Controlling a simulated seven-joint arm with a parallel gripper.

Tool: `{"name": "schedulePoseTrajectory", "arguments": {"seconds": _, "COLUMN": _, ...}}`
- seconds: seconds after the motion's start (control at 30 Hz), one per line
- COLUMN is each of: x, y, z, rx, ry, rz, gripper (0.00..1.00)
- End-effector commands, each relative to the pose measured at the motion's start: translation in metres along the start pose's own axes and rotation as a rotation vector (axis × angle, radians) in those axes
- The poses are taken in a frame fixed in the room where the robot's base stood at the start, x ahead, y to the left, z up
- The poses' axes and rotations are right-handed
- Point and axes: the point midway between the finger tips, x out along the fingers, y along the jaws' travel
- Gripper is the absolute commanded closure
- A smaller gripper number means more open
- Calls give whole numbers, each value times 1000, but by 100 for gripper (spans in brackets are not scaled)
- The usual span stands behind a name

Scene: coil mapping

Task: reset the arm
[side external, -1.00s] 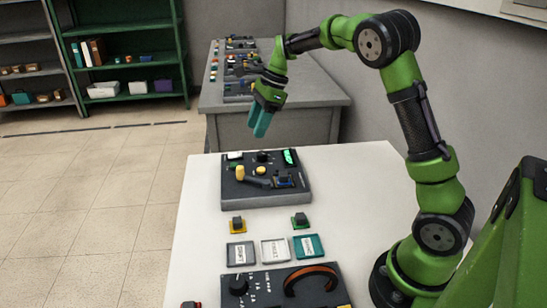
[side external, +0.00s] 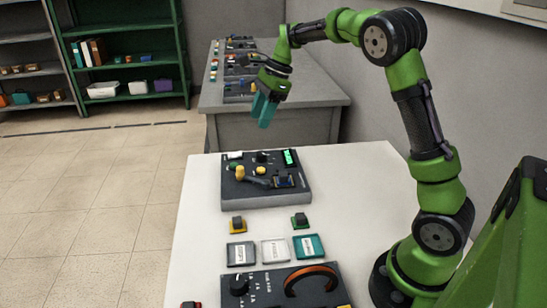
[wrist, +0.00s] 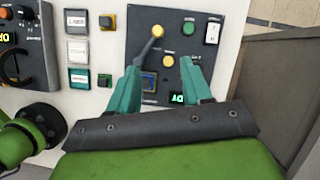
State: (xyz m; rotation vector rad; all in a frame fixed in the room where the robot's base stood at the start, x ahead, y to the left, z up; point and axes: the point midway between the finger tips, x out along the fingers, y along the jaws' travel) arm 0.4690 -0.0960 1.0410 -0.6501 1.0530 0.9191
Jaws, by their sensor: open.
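My gripper (side external: 264,109) hangs in the air above the far end of the white table (side external: 345,190), pointing down. In the wrist view its teal fingers (wrist: 157,84) are apart with nothing held between them. Below it is a dark control panel (side external: 240,198) with a lever (side external: 257,181), yellow knobs, a small screen and a lit green display (side external: 290,157). The panel also shows in the wrist view (wrist: 138,22), partly hidden behind the fingers. The lever's yellow knob (wrist: 157,31) shows there. My gripper touches nothing.
A second dark panel (side external: 268,283) with an orange-brown arc is at the front. A grey bench (side external: 325,92) with more panels stands behind. The air around my gripper is clear.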

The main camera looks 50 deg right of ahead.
Motion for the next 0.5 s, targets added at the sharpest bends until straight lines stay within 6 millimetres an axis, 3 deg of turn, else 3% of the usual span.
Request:
{"name": "schedulePoseTrajectory", "arguments": {"seconds": 0.07, "x": 5, "y": 0, "z": -7, "rx": -79, "ry": 21, "rz": -7, "gripper": 51}}
{"name": "schedulePoseTrajectory", "arguments": {"seconds": 0.17, "x": 13, "y": 14, "z": -15, "rx": -252, "ry": 45, "rz": -5, "gripper": 51}}
{"name": "schedulePoseTrajectory", "arguments": {"seconds": 0.37, "x": 1, "y": 68, "z": -6, "rx": -683, "ry": 64, "rz": -52, "gripper": 51}}
{"name": "schedulePoseTrajectory", "arguments": {"seconds": 0.5, "x": -11, "y": 116, "z": 5, "rx": -1003, "ry": 92, "rz": -107, "gripper": 51}}
